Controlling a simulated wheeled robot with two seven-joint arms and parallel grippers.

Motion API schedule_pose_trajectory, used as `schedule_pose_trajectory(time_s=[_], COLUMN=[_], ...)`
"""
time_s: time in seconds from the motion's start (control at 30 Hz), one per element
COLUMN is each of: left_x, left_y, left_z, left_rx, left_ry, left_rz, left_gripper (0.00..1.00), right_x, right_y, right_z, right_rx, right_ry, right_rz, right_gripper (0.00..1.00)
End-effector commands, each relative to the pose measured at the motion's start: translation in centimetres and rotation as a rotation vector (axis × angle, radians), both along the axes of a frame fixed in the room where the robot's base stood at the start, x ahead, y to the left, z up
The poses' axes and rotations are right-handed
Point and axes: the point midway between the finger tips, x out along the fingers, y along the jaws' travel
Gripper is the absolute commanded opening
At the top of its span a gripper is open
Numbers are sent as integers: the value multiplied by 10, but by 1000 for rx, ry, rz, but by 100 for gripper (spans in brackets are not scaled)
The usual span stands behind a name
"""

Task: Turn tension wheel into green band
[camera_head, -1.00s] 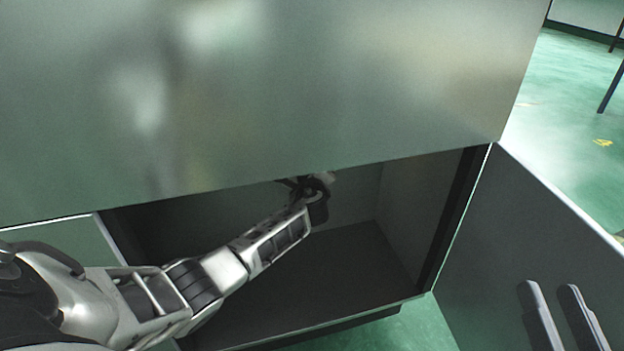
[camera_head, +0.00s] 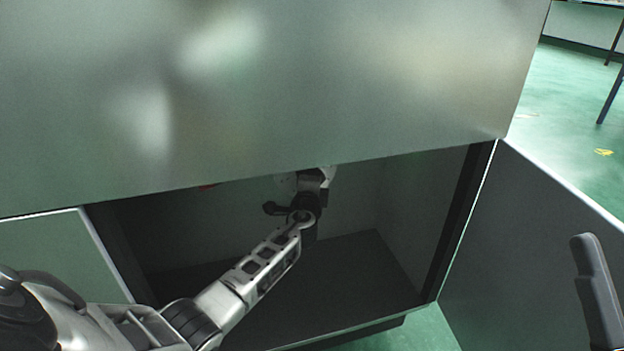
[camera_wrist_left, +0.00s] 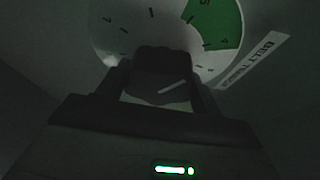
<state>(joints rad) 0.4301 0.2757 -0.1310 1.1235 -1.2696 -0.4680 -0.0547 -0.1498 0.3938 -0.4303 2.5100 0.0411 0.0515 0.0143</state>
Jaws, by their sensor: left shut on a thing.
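The tension wheel (camera_wrist_left: 165,62) is a dark knob in front of a pale round dial (camera_wrist_left: 120,30) in the left wrist view. A short white line marks the knob's face, slanting up to the right. The green band (camera_wrist_left: 216,24) lies at the dial's upper right. My left gripper (camera_wrist_left: 160,80) is shut on the wheel, one finger on each side. A dark grey finger-like bar (camera_head: 598,290) at lower right seems to be part of my right gripper.
A large metal panel (camera_head: 270,90) overhangs the cabinet opening. The cabinet floor (camera_head: 350,270) looks bare. An open door (camera_head: 520,230) bounds the right side. A small red thing (camera_head: 208,187) shows under the panel edge. A partly cut-off label (camera_wrist_left: 255,60) sits beside the dial.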

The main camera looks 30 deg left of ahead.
Motion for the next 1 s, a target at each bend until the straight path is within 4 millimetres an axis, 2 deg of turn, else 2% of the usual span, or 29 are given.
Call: schedule_pose_trajectory(time_s=[0.5,0.53,0.6,0.87,1.0], left_x=[0,0,0,0,-7], left_y=[-2,-2,-2,-1,-4], left_z=[-2,-2,-2,-1,1], left_rx=[-17,-17,-17,-15,-15], left_ry=[-13,-13,-13,-14,-14], left_rz=[-3,-3,-3,-1,-1], left_gripper=[43,69,87,87,87], right_x=[0,0,0,0,1], right_y=[0,0,0,0,0], right_z=[0,0,0,0,3], right_rx=[0,0,0,0,6], right_ry=[-2,-2,-2,-2,20], right_rz=[1,1,1,1,6], right_gripper=[38,38,38,38,38])
